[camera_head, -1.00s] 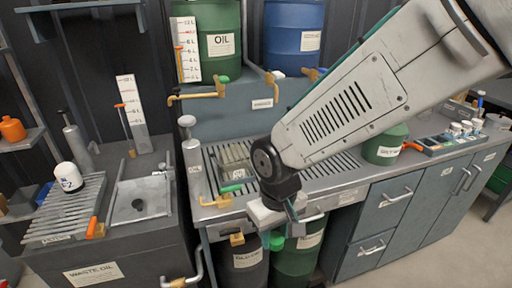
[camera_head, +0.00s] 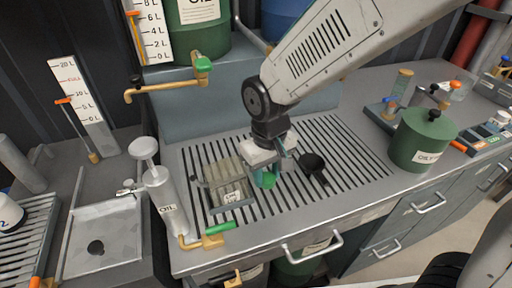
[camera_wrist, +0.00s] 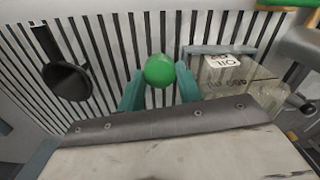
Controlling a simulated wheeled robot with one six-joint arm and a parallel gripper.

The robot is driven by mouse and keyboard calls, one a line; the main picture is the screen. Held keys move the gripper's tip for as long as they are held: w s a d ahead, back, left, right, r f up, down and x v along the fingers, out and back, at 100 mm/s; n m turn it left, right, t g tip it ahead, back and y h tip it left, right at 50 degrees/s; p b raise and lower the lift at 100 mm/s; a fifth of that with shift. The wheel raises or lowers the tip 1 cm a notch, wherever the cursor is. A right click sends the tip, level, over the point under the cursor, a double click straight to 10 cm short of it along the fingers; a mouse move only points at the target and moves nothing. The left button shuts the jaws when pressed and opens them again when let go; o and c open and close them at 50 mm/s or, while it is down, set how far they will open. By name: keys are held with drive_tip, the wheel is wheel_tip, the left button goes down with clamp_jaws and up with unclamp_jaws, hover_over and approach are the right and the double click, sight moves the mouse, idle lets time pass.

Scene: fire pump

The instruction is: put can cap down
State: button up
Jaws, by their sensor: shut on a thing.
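The green can cap (camera_head: 265,180) is a small round green piece in my gripper (camera_head: 262,172). In the wrist view the cap (camera_wrist: 160,70) sits between the two teal fingers (camera_wrist: 160,88), which are shut on it. My gripper is over the slatted metal grate (camera_head: 345,170) of the workbench, between a clear oil container and a black funnel. I cannot tell whether the cap touches the grate.
The oil container (camera_head: 229,184) stands just left of my gripper, the black funnel (camera_head: 312,163) just right. A green oil can (camera_head: 422,142) stands further right. A silver oil pump (camera_head: 165,200) and a green-handled tap (camera_head: 212,235) are at left. Grate right of the funnel is clear.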

drive_tip(key=w, duration=0.4)
drive_tip(key=w+a+f, duration=0.1)
drive_tip(key=w, duration=0.3)
drive_tip(key=w+a, duration=0.1)
drive_tip(key=w, duration=0.4)
drive_tip(key=shift+f, duration=0.15)
drive_tip(key=shift+w, duration=0.15)
drive_tip(key=shift+f, duration=1.75)
drive_tip(key=shift+f, duration=0.2)
drive_tip(key=o, duration=0.9)
drive_tip(key=shift+o, duration=0.2)
wheel_tip(320, 180, up, 12)
drive_tip(key=shift+r, duration=0.25)
